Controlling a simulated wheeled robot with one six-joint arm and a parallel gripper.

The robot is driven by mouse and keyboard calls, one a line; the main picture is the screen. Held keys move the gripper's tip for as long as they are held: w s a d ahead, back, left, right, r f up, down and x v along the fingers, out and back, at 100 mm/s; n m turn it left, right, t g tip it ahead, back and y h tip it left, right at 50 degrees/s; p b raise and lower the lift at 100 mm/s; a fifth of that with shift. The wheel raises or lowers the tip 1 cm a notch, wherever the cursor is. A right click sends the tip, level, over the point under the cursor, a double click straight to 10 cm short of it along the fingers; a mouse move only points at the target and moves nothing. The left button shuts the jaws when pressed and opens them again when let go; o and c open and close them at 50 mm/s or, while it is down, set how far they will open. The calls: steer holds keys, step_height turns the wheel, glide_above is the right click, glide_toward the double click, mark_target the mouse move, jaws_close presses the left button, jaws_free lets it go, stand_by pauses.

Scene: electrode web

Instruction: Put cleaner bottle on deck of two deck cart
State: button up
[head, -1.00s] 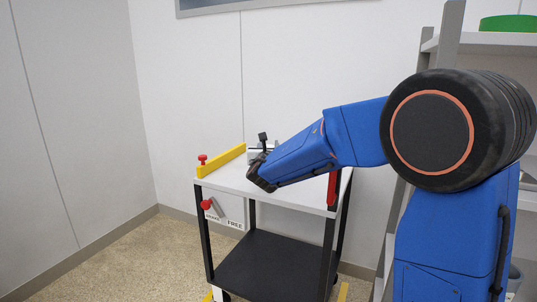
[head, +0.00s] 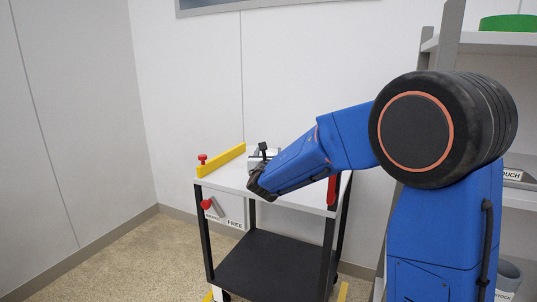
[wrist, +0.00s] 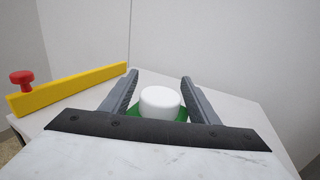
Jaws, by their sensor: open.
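The two deck cart (head: 222,180) has a white upper deck and a black lower deck (head: 265,268). In the wrist view a white round cap (wrist: 160,100) with green below it shows between my fingers; I take it for the cleaner bottle. It is over the white upper deck (wrist: 230,105); its base is hidden, so I cannot tell whether it stands on the deck. My gripper (wrist: 160,77) is open, with a finger on each side of the cap and gaps visible. In the head view my arm hides the bottle.
A yellow rail (head: 222,160) with a red knob (head: 202,158) runs along the deck's left edge. A red lever (head: 207,204) and a FREE label are on the cart's front. Grey shelving (head: 480,42) stands at the right, behind my arm. Floor at the left is clear.

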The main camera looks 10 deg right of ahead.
steer(key=v, duration=1.2)
steer(key=shift+s+r, duration=0.1)
steer(key=shift+r, duration=0.05)
